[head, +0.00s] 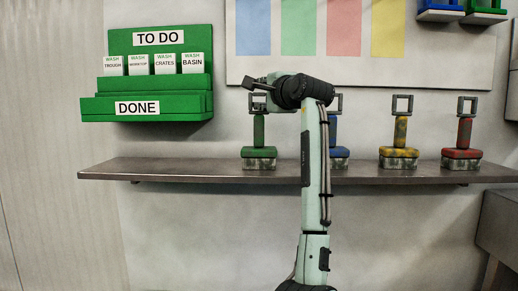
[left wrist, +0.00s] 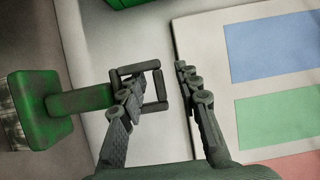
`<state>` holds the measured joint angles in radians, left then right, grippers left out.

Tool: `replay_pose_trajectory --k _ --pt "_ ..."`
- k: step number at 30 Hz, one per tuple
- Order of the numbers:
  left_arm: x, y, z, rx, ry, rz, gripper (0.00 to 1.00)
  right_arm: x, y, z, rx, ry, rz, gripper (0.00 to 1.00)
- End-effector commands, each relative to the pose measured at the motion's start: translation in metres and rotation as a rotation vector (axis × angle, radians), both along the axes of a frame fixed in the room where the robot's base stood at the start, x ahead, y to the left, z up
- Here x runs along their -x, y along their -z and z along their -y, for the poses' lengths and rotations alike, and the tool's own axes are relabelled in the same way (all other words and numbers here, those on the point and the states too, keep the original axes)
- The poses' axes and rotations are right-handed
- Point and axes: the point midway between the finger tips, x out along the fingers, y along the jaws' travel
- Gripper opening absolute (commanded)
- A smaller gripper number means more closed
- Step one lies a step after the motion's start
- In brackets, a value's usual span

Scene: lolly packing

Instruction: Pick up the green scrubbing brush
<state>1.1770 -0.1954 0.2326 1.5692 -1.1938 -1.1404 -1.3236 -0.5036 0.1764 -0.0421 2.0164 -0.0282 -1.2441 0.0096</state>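The green scrubbing brush (head: 259,132) stands upright on the shelf, bristles down, with a dark square loop on top of its handle. My left gripper (head: 259,85) is at the height of that loop. In the left wrist view the brush (left wrist: 82,100) lies sideways, its green head at the left. My left gripper (left wrist: 158,82) is open there. One finger overlaps the loop and the other is just beyond its right side. One side of the loop shows between the fingers. I cannot tell whether they touch. My right gripper is not in view.
The shelf (head: 215,172) also holds a blue brush (head: 339,152), partly hidden by my arm, a yellow brush (head: 400,135) and a red brush (head: 464,135). A green card rack (head: 195,105) and a board with coloured panels (head: 410,75) are on the wall behind.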

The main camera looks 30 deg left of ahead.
Motion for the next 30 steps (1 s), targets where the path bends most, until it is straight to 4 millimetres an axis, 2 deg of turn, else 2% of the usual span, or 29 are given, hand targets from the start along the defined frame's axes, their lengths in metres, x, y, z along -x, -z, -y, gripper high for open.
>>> replay_pose_trajectory --k 3,9,11,30 --pt "0.0001 0.0002 0.0002 0.0 0.0 0.0 0.3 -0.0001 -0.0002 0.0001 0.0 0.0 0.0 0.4" --pt "0.0001 0.0003 0.0004 0.0 0.0 0.0 0.05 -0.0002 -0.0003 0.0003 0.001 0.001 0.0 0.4" --pt "0.0001 0.0003 0.0004 0.0 0.0 0.0 0.0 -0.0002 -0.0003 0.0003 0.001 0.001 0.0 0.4" --pt "0.0003 -0.0029 0.0005 0.0 0.0 0.001 0.0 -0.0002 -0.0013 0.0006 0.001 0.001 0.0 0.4"
